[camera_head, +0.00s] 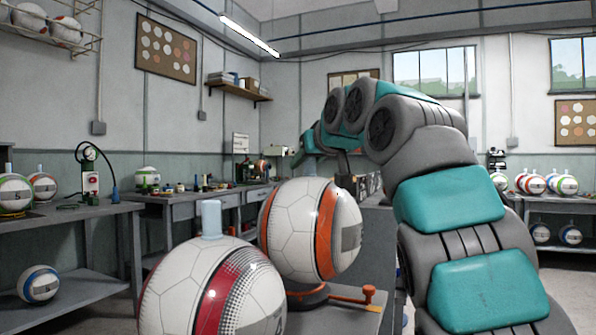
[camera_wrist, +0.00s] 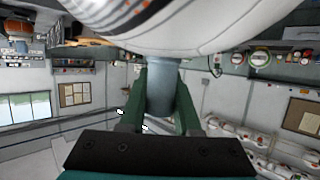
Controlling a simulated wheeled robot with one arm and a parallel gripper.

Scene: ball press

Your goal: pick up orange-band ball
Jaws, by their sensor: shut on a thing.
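The orange-band ball (camera_head: 310,230), white with orange bands and a grey patch, is in the middle of the head view, above a small dark stand. No stem shows on it there. In the wrist view, my gripper's green fingers (camera_wrist: 163,75) are shut on the blue-grey stem (camera_wrist: 160,96) of a white ball (camera_wrist: 200,25). That ball fills the top edge and shows orange and dark markings, which fit the orange-band ball. My gripper's fingers do not show in the head view, where my arm bends back behind the ball.
A ball with a red-maroon band (camera_head: 210,290) and an upright blue stem stands close in front. An orange lever (camera_head: 350,297) juts from the stand. Benches with more balls line the left (camera_head: 70,213) and the right (camera_head: 560,200). A wall rack (camera_head: 65,50) holds balls.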

